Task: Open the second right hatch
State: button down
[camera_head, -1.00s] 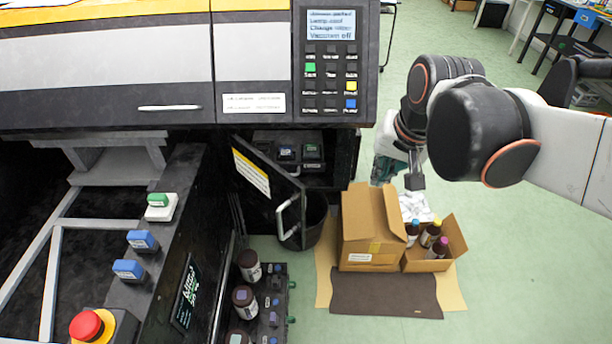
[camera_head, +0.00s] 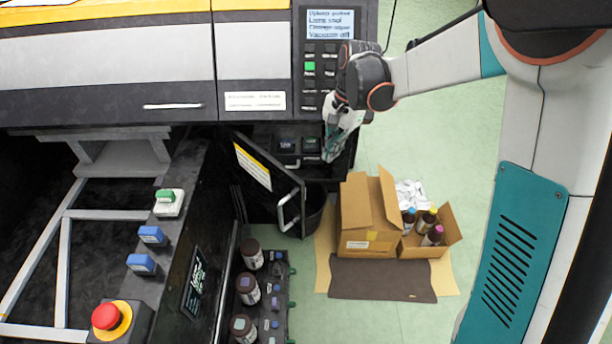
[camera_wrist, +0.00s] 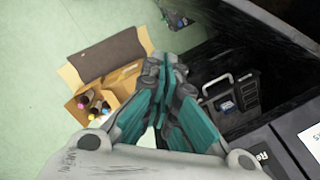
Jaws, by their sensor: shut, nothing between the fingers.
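A dark hatch door (camera_head: 268,180) with a yellow-and-white label and a grey handle (camera_head: 286,208) stands swung out from the machine, left of the boxes. I cannot tell which part is the second right hatch. My gripper (camera_head: 331,155) is at the right side of this compartment, fingers pointing down, shut and empty.
The control panel (camera_head: 327,75) is just above my gripper. A cardboard box (camera_head: 367,222) and an open box of bottles (camera_head: 430,250) stand on the floor below right. Brown bottles (camera_head: 247,288) stand at lower left. Green floor is free at right.

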jog(key=s+a+f+m+g+b, duration=0.1)
jog(key=a+f, duration=0.5)
jog(key=f, duration=0.8)
jog(key=shift+s+a+b, duration=0.35)
jog(key=shift+s+b, duration=0.2)
jog(key=shift+b, duration=0.75)
jog(key=shift+f, duration=0.1)
